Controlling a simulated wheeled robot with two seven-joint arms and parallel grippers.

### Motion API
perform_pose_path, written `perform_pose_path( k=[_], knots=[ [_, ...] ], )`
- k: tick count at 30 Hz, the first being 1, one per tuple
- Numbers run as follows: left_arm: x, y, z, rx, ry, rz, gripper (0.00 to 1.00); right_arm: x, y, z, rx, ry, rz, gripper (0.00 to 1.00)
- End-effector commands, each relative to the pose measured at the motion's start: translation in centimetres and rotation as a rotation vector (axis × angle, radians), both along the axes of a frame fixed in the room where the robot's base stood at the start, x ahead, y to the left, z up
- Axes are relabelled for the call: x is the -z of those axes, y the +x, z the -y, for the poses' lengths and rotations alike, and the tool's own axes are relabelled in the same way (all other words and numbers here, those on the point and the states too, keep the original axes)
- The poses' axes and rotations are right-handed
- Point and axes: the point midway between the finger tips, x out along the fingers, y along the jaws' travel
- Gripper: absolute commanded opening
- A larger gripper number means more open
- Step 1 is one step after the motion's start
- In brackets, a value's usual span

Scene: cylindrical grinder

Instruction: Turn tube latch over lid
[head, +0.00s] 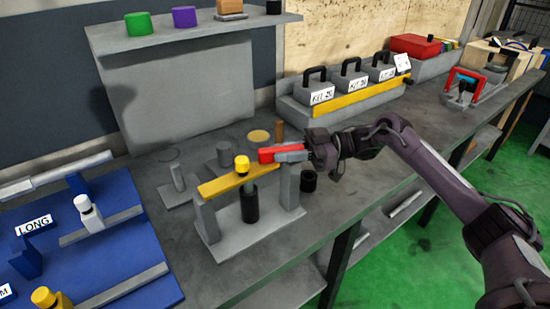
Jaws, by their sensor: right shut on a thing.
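A grey stand (226,246) with two upright posts stands on the bench. A yellow bar (220,183) runs from its left post toward the right one. A black tube (249,206) stands upright between the posts. A yellow cap (242,164) shows above the bar; I cannot tell whether it touches the bar. My right gripper (291,153) is shut on a red handle (266,155) near the top of the right post. The fingers hide part of the handle and its joint to the stand. My left gripper is out of view.
A blue board (150,272) with fixtures lies at the left. Grey kit boxes (348,83) stand behind my right arm. A grey shelf (205,33) with coloured cylinders is at the back. A small black cup (308,181) stands right of the stand.

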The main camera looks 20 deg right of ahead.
Motion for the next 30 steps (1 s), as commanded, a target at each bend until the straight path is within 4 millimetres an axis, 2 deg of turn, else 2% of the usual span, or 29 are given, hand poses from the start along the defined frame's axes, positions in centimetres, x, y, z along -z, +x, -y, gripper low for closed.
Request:
perform_pose_path(
  k=[11,12,17,26,30],
  knots=[
    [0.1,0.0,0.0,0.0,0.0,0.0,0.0,-0.2,0.0,0.1,-0.003,0.003,0.004,0.0],
    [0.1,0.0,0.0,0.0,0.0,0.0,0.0,-0.2,0.0,0.1,-0.002,0.003,0.004,0.21],
    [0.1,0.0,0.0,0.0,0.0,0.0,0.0,-0.1,-0.1,0.1,-0.002,0.002,0.003,0.42],
    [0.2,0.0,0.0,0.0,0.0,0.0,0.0,0.0,-0.1,0.3,-0.002,0.0,0.001,0.42],
    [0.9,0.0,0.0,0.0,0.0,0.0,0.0,0.2,-0.4,1.8,0.0,-0.002,0.001,0.42]
  ],
)
